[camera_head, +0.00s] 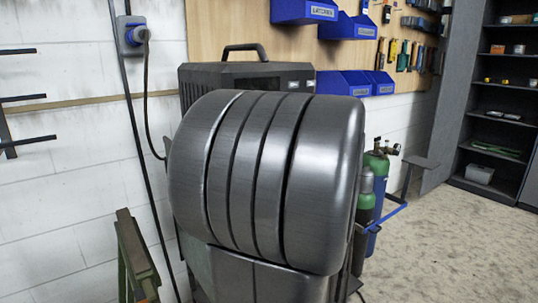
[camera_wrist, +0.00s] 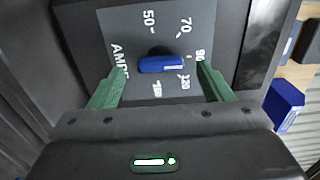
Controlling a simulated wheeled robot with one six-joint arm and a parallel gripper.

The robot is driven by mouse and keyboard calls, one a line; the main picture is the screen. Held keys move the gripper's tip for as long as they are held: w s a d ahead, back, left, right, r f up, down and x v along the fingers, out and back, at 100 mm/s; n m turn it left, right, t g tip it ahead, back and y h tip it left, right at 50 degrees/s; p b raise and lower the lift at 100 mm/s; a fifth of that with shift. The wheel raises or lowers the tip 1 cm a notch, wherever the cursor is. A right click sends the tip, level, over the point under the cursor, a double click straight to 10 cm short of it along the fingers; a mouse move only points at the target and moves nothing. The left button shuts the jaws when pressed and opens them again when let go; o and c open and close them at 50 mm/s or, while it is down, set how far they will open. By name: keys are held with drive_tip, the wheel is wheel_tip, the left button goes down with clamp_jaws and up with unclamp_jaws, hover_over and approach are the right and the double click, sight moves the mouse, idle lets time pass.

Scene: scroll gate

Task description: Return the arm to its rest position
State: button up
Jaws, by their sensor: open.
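In the wrist view my gripper (camera_wrist: 163,70) is open, with one green finger on each side of a blue knob (camera_wrist: 160,64). Gaps show between the fingers and the knob, and nothing is held. How far the fingertips are from the panel is hard to tell. The knob sits on a grey dial plate (camera_wrist: 125,25) with white numbers and the letters AMP. In the head view my arm (camera_head: 265,180) fills the middle as a large grey ribbed metal body. It hides my gripper and the knob from that view.
A dark machine with a handle (camera_head: 245,50) stands behind my arm. Blue bins (camera_head: 345,83) and tools (camera_head: 405,55) hang on the board. Green gas bottles (camera_head: 377,165) stand at right. A green stand (camera_head: 135,255) is at lower left. The floor at right is clear.

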drive_tip(key=v, duration=1)
drive_tip(key=w+a+m+p, duration=0.6)
drive_tip(key=w+m+p, duration=0.3)
drive_tip(key=p, duration=1.1)
drive_tip(key=shift+a+r+m, duration=0.2)
drive_tip(key=shift+m, duration=0.3)
idle(0.6)
